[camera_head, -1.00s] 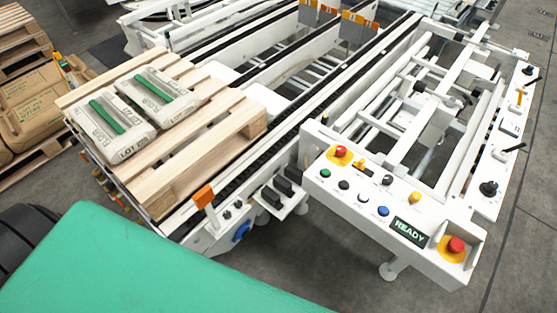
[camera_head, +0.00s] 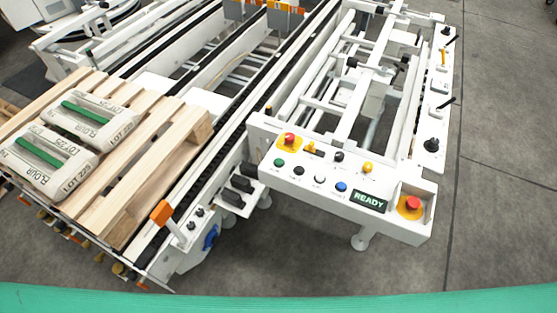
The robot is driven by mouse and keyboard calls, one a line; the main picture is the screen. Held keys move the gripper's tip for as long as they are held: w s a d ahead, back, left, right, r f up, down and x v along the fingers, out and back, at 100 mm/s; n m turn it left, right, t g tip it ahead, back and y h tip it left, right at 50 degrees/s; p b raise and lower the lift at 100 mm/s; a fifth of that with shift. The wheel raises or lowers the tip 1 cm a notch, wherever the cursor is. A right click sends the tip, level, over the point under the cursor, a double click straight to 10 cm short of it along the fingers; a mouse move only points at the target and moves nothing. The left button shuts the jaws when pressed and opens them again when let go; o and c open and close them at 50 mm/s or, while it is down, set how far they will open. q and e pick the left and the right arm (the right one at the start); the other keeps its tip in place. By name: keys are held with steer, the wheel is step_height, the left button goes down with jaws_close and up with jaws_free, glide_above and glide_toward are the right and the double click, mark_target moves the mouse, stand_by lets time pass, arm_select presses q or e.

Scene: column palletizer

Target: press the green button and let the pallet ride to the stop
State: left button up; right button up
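The green button (camera_head: 279,162) sits at the left end of the white control panel (camera_head: 300,188), below a red emergency stop (camera_head: 289,139) on a yellow plate. A display (camera_head: 369,201) on the panel reads READY. The wooden pallet (camera_head: 150,160) lies on the conveyor at the left, with two flour bags (camera_head: 92,119) on it, each with a green strip. The conveyor (camera_head: 220,140) runs from the pallet toward the top right. Neither of my grippers shows in the head view.
A second red emergency stop (camera_head: 413,203) sits at the panel's right end. Black, white, blue and yellow buttons line the panel. An orange-topped post (camera_head: 161,212) stands at the conveyor's near edge. Grey floor (camera_head: 500,200) is clear at the right.

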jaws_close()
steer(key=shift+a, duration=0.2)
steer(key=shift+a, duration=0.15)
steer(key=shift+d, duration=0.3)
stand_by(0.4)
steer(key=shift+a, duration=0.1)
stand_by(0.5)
